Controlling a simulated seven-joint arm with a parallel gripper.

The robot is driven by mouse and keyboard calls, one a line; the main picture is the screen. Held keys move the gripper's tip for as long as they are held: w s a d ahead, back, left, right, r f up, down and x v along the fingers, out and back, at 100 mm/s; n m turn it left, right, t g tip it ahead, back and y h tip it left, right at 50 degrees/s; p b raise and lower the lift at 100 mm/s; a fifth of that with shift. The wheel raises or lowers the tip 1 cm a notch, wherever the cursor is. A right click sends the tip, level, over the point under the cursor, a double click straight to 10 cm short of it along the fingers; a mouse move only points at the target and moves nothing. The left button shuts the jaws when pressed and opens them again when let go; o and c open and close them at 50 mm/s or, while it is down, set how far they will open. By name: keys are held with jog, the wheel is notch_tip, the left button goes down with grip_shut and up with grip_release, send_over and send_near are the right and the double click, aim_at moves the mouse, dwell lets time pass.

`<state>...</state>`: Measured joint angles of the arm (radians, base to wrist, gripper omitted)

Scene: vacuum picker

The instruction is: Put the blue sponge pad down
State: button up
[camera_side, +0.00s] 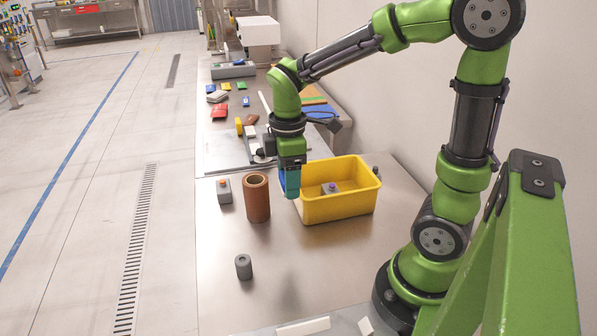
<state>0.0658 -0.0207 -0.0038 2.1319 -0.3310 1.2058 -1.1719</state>
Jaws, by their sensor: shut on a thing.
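The blue sponge pad (292,184) hangs below my gripper (291,166), which is shut on it. My gripper points down over the steel table, just at the left end of the yellow bin (340,209). The pad overlaps the bin's left edge in this view. I cannot tell whether it touches the bin or how high its lower end is above the table.
A brown cylinder (257,200) stands left of the bin, with a grey bottle-like item (224,192) beyond it. A small grey cylinder (243,267) stands nearer. A grey item with a purple top (330,189) is in the bin. The table's front middle (290,260) is clear.

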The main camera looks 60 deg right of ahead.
jog(key=w+d, duration=0.7)
jog(key=w, duration=0.2)
send_over(272, 184)
notch_tip(272, 184, down, 11)
jog(key=shift+s+a+f, duration=0.1)
jog(key=shift+f, duration=2.15)
jog(key=shift+f, duration=0.15)
jog(key=o, duration=1)
jog(key=shift+o, duration=0.2)
